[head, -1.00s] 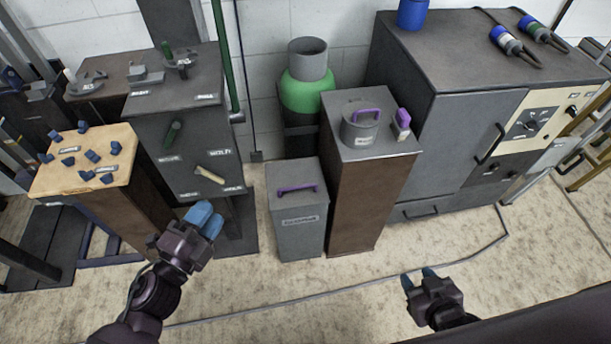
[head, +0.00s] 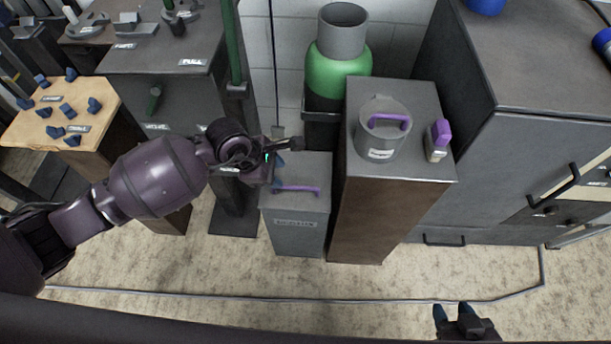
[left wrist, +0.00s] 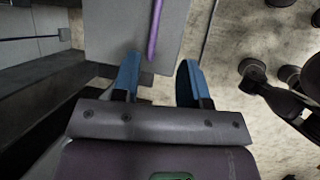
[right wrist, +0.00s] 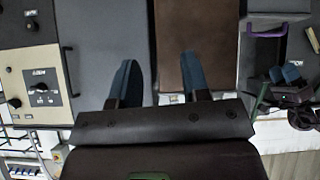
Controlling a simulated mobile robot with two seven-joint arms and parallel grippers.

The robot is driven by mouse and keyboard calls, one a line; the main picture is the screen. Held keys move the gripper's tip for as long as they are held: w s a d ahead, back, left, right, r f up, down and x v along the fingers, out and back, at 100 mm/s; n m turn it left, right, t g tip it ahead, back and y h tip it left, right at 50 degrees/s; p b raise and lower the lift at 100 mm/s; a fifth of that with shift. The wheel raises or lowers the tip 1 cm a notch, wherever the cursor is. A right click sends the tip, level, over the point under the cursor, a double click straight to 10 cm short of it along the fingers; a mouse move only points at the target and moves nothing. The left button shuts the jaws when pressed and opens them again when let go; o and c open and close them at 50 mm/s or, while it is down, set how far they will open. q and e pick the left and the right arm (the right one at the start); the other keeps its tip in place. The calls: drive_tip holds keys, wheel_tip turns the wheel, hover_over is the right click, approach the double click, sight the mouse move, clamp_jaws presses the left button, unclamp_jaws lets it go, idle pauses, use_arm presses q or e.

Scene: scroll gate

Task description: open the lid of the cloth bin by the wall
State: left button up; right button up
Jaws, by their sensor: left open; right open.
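The bin (head: 297,232) is a grey upright box with a label on its front, standing on the floor beside the wall. A purple bar handle (head: 297,188) lies across its lid (head: 305,169), which looks closed. My left gripper (head: 279,160) is just above the lid's back left edge, partly hidden by its own wrist. In the left wrist view my left gripper (left wrist: 158,63) is open and empty. The purple handle (left wrist: 155,28) shows beyond its fingertips, in line with the gap. My right gripper (head: 452,308) is open and empty, low at the front right; its fingers also show in the right wrist view (right wrist: 160,60).
A brown pedestal (head: 375,215) stands close at the bin's right, carrying a grey pot (head: 381,140) with a purple handle. A green cylinder (head: 335,75) is behind. A grey cabinet (head: 165,105) stands left. The floor (head: 320,280) in front is clear.

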sight(296, 186)
use_arm(q)
drive_tip(key=b+x, duration=0.1)
drive_tip(key=x, duration=0.2)
drive_tip(key=b+x, duration=0.1)
drive_tip(key=x, duration=0.2)
drive_tip(key=b+x, duration=0.1)
drive_tip(key=x, duration=0.2)
drive_tip(key=shift+w+a+f, duration=0.15)
drive_tip(key=shift+w+f, duration=0.05)
drive_tip(key=shift+f, duration=0.25)
drive_tip(key=shift+w+f+b, duration=0.2)
drive_tip(key=shift+f+b, duration=0.1)
drive_tip(key=shift+f, duration=0.1)
drive_tip(key=shift+d, duration=0.25)
use_arm(e)
drive_tip(key=shift+w+a+f+n, duration=0.35)
drive_tip(key=shift+w+n, duration=0.1)
drive_tip(key=shift+n, duration=0.15)
use_arm(q)
clamp_jaws()
use_arm(e)
drive_tip(key=shift+s+f, duration=0.2)
drive_tip(key=shift+f, duration=0.05)
